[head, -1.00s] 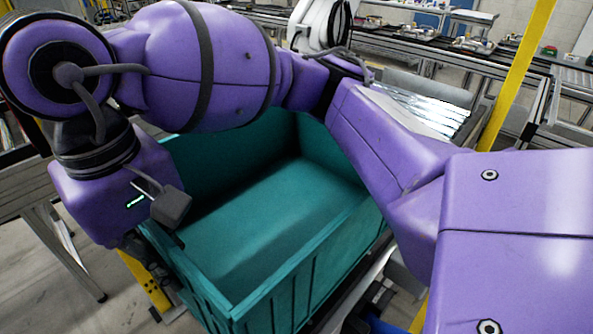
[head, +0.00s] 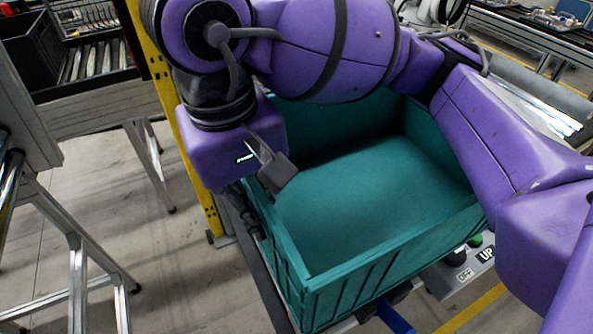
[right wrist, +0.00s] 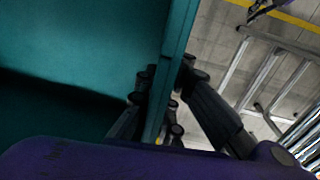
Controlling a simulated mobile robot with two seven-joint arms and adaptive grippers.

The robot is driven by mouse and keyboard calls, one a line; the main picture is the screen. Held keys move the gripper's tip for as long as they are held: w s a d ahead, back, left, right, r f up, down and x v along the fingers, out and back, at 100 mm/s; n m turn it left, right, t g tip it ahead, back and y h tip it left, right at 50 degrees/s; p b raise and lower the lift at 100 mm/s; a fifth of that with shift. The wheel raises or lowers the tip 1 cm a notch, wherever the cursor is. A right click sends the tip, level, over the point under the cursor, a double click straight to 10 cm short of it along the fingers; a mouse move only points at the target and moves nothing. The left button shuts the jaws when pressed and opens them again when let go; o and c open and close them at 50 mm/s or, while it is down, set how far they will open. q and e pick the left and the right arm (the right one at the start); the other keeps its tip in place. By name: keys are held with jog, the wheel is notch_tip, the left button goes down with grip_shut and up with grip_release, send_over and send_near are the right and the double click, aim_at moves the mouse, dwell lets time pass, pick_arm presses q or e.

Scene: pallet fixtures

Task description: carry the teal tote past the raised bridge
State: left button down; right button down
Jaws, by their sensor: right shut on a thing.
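The teal tote (head: 390,245) is an open, ribbed box in the middle of the head view, and the part of its inside that shows is empty. My right arm arches over its far side. My right gripper (head: 248,215) is at the tote's left wall, mostly hidden under the purple wrist. In the right wrist view, its dark fingers (right wrist: 158,105) are on both sides of the tote's wall (right wrist: 178,35), shut on it. What bears the tote's underside is largely hidden. My left gripper is not in view. I cannot make out the raised bridge.
A yellow post (head: 172,95) stands just left of my right wrist. A metal-legged table (head: 90,117) and a grey frame (head: 75,250) stand at the left. Bare floor shows at lower left.

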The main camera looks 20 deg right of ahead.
jog(key=w+d+f, duration=0.1)
jog(key=w, duration=0.1)
jog(key=w+d+f, duration=0.1)
jog(key=w, duration=0.2)
jog(key=w+d+f, duration=0.1)
jog(key=w+d, duration=0.1)
jog(key=w, duration=0.1)
jog(key=shift+f, duration=0.3)
jog(key=w+f, duration=0.1)
jog(key=f, duration=0.1)
jog(key=w+d+f, duration=0.1)
jog(key=w+f, duration=0.1)
jog(key=shift+w+d+f+p, duration=0.1)
jog(key=shift+f+p, duration=0.15)
jog(key=shift+p, duration=0.05)
jog(key=shift+w+d+f, duration=0.15)
jog(key=shift+w+f, duration=0.2)
jog(key=shift+f, duration=0.2)
jog(key=f, duration=0.3)
jog(key=shift+w+d+f, duration=0.1)
jog(key=shift+w+f, duration=0.05)
jog(key=shift+w, duration=0.05)
jog(key=c, duration=2.2)
grip_release()
jog(key=o, duration=0.3)
jog(key=shift+s, duration=0.1)
